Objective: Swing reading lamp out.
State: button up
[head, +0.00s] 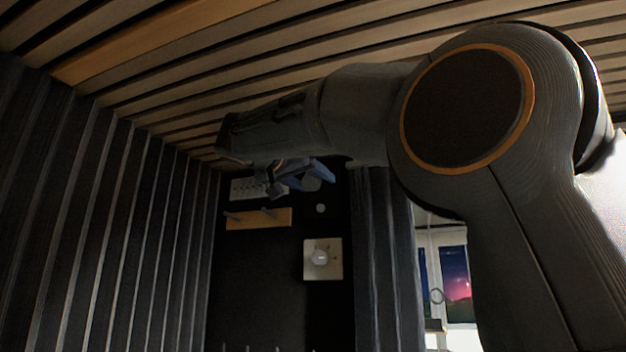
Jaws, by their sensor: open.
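My gripper (292,183) is at the end of my arm, high in the middle of the head view, below the slatted ceiling. It is open, with blue fingers, and nothing shows between them. I cannot make out a reading lamp for certain. A small pale round disc (320,208) sits on the dark back wall just below the gripper in the picture; what it is, I cannot tell. My arm covers much of the upper middle and right.
On the dark back wall are a wooden peg rail (258,219), a light panel (244,188) partly behind my gripper, and a square plate with a round dial (322,259). Ribbed dark wall (90,200) stands left. A window (456,285) shows at right.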

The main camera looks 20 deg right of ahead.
aim_at(307, 175)
jog(key=c, duration=1)
jog(key=shift+s+r+g+y+p, duration=0.1)
jog(key=shift+r+g+y+p, duration=0.25)
jog(key=shift+p, duration=0.45)
jog(key=shift+c, duration=0.2)
jog(key=shift+a+f, duration=0.1)
jog(key=shift+f, duration=0.05)
jog(key=o, duration=1)
jog(key=shift+f, duration=0.1)
jog(key=shift+o, duration=0.2)
jog(key=shift+b+v, duration=1.35)
jog(key=shift+v, duration=2.6)
